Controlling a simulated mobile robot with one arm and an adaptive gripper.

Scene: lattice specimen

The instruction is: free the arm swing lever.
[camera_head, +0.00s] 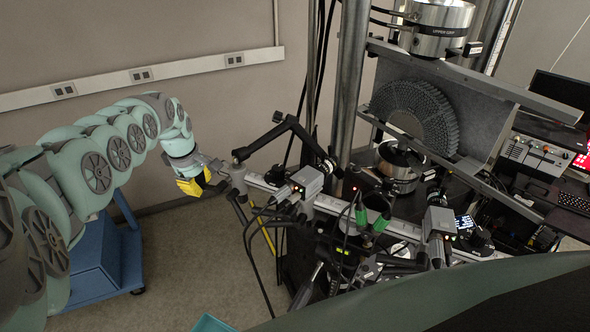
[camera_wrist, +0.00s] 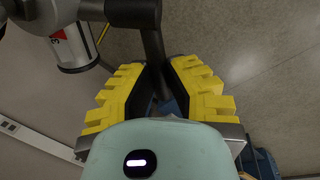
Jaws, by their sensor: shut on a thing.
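My gripper (camera_head: 204,178) is at the left end of the grey rail, its yellow fingers beside a grey upright clamp (camera_head: 238,177). In the wrist view my gripper (camera_wrist: 158,72) has its yellow, stepped fingers converging on a black lever (camera_wrist: 152,45). It appears to be the arm swing lever. The lever runs down from a black joint (camera_wrist: 133,12) and passes between the fingertips. My gripper is shut on it. Its far end is partly hidden by the fingers. In the head view the lever is too small and dark to make out clearly.
The grey rail (camera_head: 330,204) carries camera boxes (camera_head: 307,181) and cables. A steel column (camera_head: 350,80) stands behind. A blue cart (camera_head: 108,255) stands below my arm. Open floor (camera_head: 205,260) lies left of the rig.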

